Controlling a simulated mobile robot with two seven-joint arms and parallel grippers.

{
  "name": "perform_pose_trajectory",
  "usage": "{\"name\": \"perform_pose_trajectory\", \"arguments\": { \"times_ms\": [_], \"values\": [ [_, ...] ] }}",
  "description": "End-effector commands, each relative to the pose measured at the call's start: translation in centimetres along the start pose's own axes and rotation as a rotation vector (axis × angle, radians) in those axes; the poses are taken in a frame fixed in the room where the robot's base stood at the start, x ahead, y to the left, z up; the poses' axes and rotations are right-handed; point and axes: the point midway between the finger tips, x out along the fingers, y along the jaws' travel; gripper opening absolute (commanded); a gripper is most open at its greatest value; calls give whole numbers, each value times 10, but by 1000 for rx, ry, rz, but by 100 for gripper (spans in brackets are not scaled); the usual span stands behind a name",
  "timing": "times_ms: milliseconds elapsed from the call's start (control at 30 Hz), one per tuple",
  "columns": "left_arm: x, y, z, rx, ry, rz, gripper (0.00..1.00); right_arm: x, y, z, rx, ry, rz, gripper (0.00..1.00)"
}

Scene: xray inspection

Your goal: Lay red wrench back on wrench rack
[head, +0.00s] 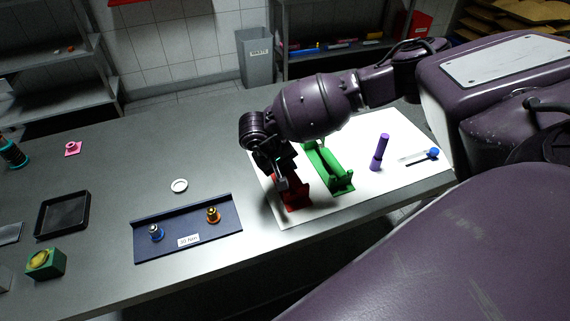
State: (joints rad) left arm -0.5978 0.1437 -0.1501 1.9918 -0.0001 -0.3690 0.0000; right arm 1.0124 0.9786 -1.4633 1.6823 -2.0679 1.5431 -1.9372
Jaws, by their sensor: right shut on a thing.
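My right gripper (281,181) points down over the left part of a white mat on the table. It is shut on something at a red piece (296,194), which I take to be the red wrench. The wrist and fingers hide much of it, so I cannot tell its full shape or whether it touches the mat. A long green holder (331,167) with raised ends lies just right of it. I cannot tell for sure which thing is the wrench rack. My left gripper is not in view.
A dark blue tray (190,243) with two small fittings lies to the left. A black tray (63,212) and green-yellow button box (44,263) are farther left.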

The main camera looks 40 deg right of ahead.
Motion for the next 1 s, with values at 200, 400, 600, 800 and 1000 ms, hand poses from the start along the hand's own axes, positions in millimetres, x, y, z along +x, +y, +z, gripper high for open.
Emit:
{"name": "perform_pose_trajectory", "arguments": {
  "times_ms": [200, 400, 600, 800, 1000],
  "values": [
    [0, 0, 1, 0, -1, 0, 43, 4, 4, 0, 2, -3, 11, 47],
    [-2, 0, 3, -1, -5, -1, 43, 2, 3, 0, 1, -2, 8, 59],
    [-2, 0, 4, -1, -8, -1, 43, 0, 2, 0, 1, -1, 6, 59],
    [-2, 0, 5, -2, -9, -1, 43, -24, 2, -1, 0, 2, 5, 59],
    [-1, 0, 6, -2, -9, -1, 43, -60, 2, -1, 0, 1, 6, 59]
  ]
}}
